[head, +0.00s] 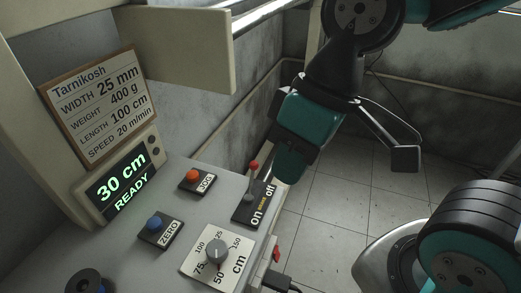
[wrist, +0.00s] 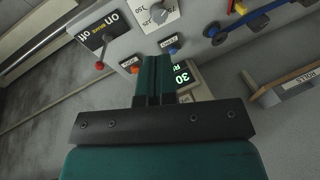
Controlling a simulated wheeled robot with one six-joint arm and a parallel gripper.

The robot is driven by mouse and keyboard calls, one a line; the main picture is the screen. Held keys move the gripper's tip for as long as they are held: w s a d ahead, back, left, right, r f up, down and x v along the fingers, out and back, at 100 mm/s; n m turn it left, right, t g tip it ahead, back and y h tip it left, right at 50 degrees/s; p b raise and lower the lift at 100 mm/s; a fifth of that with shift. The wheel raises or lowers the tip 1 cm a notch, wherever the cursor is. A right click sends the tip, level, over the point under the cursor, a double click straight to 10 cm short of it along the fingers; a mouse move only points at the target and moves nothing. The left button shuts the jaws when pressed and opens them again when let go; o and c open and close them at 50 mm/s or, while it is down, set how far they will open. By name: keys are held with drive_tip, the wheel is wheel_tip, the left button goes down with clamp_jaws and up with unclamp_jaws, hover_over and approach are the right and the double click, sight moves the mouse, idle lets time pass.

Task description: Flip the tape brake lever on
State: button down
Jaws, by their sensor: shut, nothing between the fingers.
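The brake lever (head: 251,182) has a red knob and stands on a black plate (head: 239,214) marked "on", "brake" and "off". Its knob shows toward the "off" end in the head view, though the exact tilt is hard to judge. In the wrist view the red knob (wrist: 100,66) is left of my fingers, below the plate (wrist: 93,44). My gripper (head: 288,172) is teal and shut, with nothing in it. It points down just right of the lever in the head view, apart from it in the wrist view (wrist: 155,74).
The grey panel also carries a red-orange button (head: 193,175), a blue ZERO button (head: 154,223) and a grey length dial (head: 216,249). A display (head: 121,187) reads "30 cm READY". A beige housing (head: 180,52) overhangs the back. Open tiled floor (head: 335,215) lies right of the panel.

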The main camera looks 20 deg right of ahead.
drive_tip(key=g+p, duration=0.1)
drive_tip(key=g, duration=0.1)
hover_over(252, 177)
drive_tip(key=s+d, duration=0.2)
drive_tip(key=s, duration=0.1)
drive_tip(key=f, duration=0.1)
drive_tip(key=w+d+f+m+g+p, duration=0.1)
drive_tip(key=w+d+f, duration=0.6)
drive_tip(key=w, duration=0.3)
drive_tip(key=shift+w+d+f, duration=0.25)
drive_tip(key=shift+w+d, duration=0.15)
drive_tip(key=shift+d, duration=0.5)
drive_tip(key=s+a+f+p, duration=0.3)
drive_tip(key=s+a+f, duration=0.1)
drive_tip(key=a+f, duration=0.3)
drive_tip(key=shift+s+f+p, duration=0.3)
drive_tip(key=shift+s+f, duration=0.05)
drive_tip(key=shift+f, duration=0.2)
drive_tip(key=shift+r, duration=0.1)
